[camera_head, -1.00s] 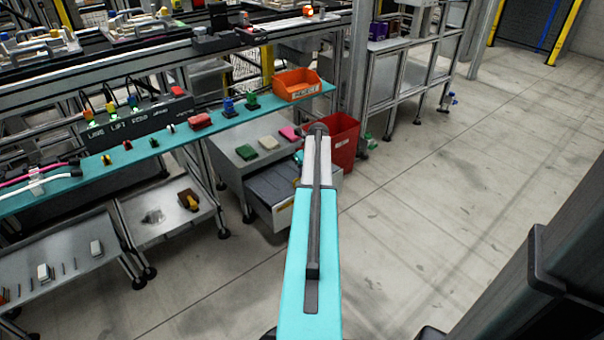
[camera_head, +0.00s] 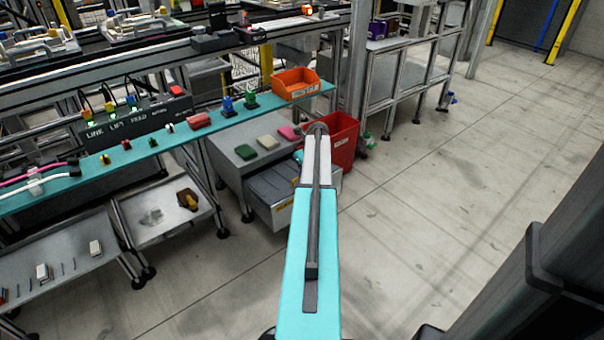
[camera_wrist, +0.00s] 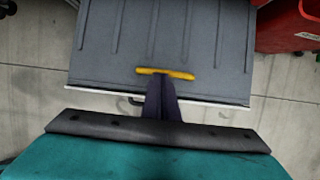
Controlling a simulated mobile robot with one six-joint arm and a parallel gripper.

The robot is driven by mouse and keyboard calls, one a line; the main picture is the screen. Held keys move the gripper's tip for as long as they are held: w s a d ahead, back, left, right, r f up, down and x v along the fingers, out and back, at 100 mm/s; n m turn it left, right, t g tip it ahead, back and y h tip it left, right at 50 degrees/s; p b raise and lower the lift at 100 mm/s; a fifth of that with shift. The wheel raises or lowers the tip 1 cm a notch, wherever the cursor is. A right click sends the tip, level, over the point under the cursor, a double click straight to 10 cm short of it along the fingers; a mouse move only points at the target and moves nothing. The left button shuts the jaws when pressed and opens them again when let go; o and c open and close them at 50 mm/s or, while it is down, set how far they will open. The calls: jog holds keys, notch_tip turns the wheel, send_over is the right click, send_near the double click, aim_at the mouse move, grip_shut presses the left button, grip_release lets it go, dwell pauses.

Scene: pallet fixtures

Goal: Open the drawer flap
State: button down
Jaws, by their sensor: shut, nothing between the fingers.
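The drawer (camera_head: 281,217) stands pulled out under the grey cabinet, with a light front. In the wrist view its grey ribbed flap (camera_wrist: 200,35) fills the upper middle, with a light front edge. A yellow handle (camera_wrist: 180,74) lies across the flap near that edge. My gripper (camera_wrist: 160,80) is shut, its dark fingers together and empty. The fingertips overlap the handle's near side in the picture; I cannot tell whether they touch it. In the head view my arm hides the gripper and part of the drawer.
A red bin (camera_head: 343,150) stands right of the drawer; it shows at the wrist view's upper right (camera_wrist: 287,28). Green, cream and pink blocks lie on the grey cabinet top (camera_head: 240,152). A teal shelf (camera_head: 185,139) runs above. The floor to the right is clear.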

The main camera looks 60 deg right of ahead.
jog(key=shift+s+r, duration=0.1)
jog(key=shift+r, duration=0.15)
jog(key=s+p+v, duration=0.1)
jog(key=p+v, duration=0.7)
jog(key=v, duration=0.1)
jog(key=shift+s+a, duration=0.3)
jog(key=shift+a, duration=0.05)
dwell(0.6)
jog(key=f+b, duration=0.1)
jog(key=b, duration=0.3)
jog(key=a+f+t+b, duration=0.1)
jog(key=f+b, duration=0.1)
jog(key=b, duration=0.1)
jog(key=f+t+b, duration=0.1)
jog(key=b, duration=0.3)
jog(key=shift+s+a+f+h+b, duration=0.15)
jog(key=shift+s+a+h+b, duration=0.15)
jog(key=shift+h, duration=0.1)
